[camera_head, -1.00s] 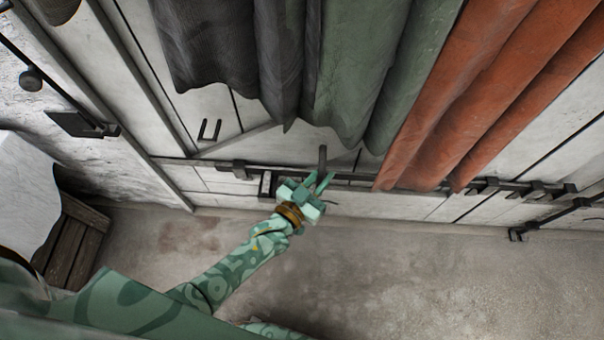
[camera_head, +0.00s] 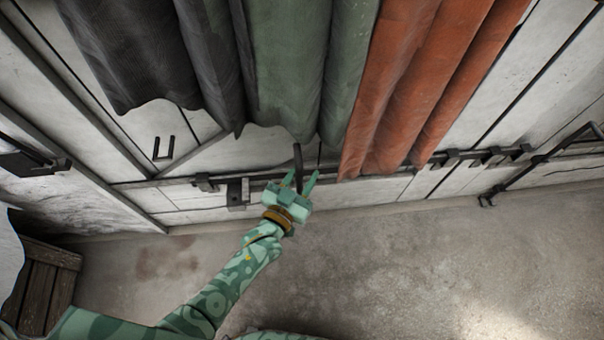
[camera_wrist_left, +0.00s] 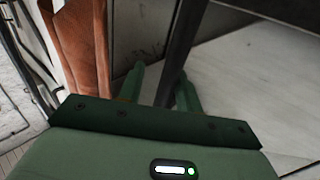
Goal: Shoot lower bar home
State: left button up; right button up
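The lower bar (camera_head: 330,178) is a dark rod running along the foot of the pale door, partly hidden by the hanging cloths. A dark upright handle (camera_head: 297,157) stands up from it just beyond my left gripper (camera_head: 301,177). That gripper's two green fingers are apart and point at the bar, with the handle's lower end between them in the head view. In the left wrist view, a dark post (camera_wrist_left: 182,45) runs down between the spread fingers (camera_wrist_left: 158,82); contact cannot be told. My right gripper is out of view.
Grey, green and orange cloths (camera_head: 290,70) hang over the door. Dark brackets (camera_head: 237,192) sit left of the gripper, and more catches (camera_head: 480,157) are at right. A wooden crate (camera_head: 45,285) stands at lower left. The concrete floor (camera_head: 400,270) is clear.

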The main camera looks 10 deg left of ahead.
pick_arm(q)
jog(key=shift+a, duration=0.1)
